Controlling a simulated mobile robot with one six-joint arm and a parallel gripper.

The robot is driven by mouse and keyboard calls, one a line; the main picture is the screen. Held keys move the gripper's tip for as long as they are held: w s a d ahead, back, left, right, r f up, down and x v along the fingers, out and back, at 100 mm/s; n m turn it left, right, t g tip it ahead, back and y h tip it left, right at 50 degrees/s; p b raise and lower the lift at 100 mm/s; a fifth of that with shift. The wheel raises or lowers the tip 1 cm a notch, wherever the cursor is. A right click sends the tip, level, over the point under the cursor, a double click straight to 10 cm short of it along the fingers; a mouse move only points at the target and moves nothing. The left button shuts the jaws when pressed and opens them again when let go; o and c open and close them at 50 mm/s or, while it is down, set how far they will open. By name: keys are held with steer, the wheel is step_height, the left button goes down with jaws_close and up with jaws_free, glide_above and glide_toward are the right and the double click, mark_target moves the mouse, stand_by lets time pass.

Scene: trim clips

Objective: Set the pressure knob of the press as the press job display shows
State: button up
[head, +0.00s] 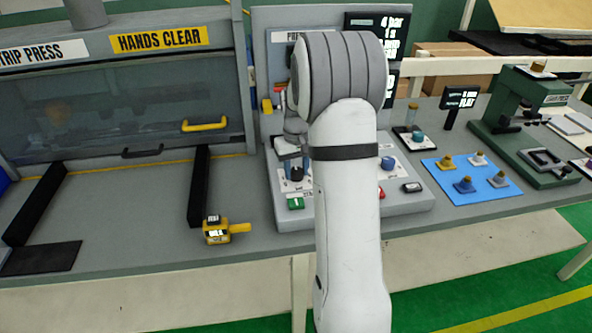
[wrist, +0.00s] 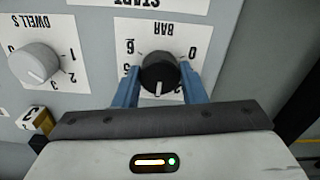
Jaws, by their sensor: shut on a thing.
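The pressure knob (wrist: 158,72) is black and sits under the upside-down label BAR in the wrist view. Its white mark points to the bottom of the picture, just left of the numeral 2. The numerals 0 and 6 also show; I cannot see a 4. My gripper (wrist: 159,88) is shut on the knob, a blue finger on each side. In the head view my gripper (head: 292,160) is at the left of the press control panel (head: 400,205), partly behind my arm. The black display (head: 395,24) reads "4 bar" and "1 s", with lower lines partly hidden.
A grey DWELL S knob (wrist: 34,63) is left of the pressure knob in the wrist view.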

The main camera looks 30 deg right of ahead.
mark_target(296, 170)
steer(key=m, duration=0.3)
steer(key=shift+m, duration=0.3)
steer(key=shift+r+m+b, duration=0.1)
steer(key=shift+m+b, duration=0.25)
steer(key=shift+m, duration=1.55)
steer(key=shift+w, duration=0.1)
steer(key=o, duration=1)
step_height(296, 170, up, 8)
steer(key=shift+f, duration=0.15)
